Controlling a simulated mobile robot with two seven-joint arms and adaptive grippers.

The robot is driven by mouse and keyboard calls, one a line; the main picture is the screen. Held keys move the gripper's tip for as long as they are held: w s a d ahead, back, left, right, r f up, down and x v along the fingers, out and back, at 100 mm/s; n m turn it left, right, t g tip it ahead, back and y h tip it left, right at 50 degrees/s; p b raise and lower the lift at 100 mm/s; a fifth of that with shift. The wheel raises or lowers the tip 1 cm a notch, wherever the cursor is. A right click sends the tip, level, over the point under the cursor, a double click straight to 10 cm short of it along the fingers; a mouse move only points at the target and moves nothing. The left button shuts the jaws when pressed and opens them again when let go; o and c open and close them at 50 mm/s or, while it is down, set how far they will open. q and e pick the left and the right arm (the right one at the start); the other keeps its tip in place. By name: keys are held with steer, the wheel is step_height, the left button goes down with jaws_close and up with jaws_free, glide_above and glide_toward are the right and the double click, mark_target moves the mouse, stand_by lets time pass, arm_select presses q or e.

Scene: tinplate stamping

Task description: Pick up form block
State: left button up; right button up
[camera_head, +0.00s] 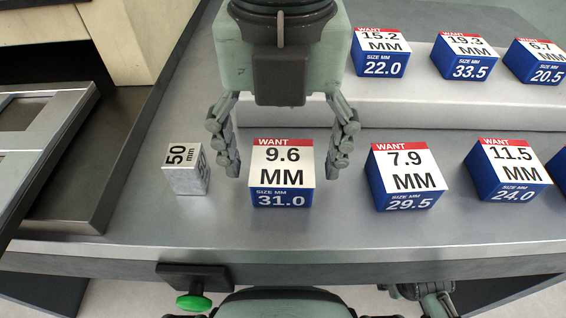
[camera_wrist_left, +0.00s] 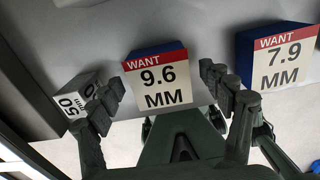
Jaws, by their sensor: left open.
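Several blue form blocks stand on the grey bench, each with a red and white WANT label. The 9.6 MM block (camera_head: 282,174), marked size 31.0, is in the front row; it also shows in the left wrist view (camera_wrist_left: 158,80). My left gripper (camera_head: 284,172) points down over it with fingers spread, one on each side. I see gaps between fingers and block in the head view. It is open and holds nothing. Dark jointed parts at the bottom right of the head view seem to be my right gripper (camera_head: 425,292); its jaws are unclear.
A small metal 50 mm block (camera_head: 186,170) stands just left of the left finger. The 7.9 MM block (camera_head: 405,177) and 11.5 MM block (camera_head: 507,170) are to the right. More blocks sit on a raised white step (camera_head: 440,98). A metal frame (camera_head: 45,150) is at left.

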arm_select(q)
steer(key=shift+f, duration=0.45)
steer(key=shift+c, duration=0.3)
steer(key=c, duration=1.4)
steer(key=shift+o, duration=0.2)
steer(key=shift+r, duration=0.1)
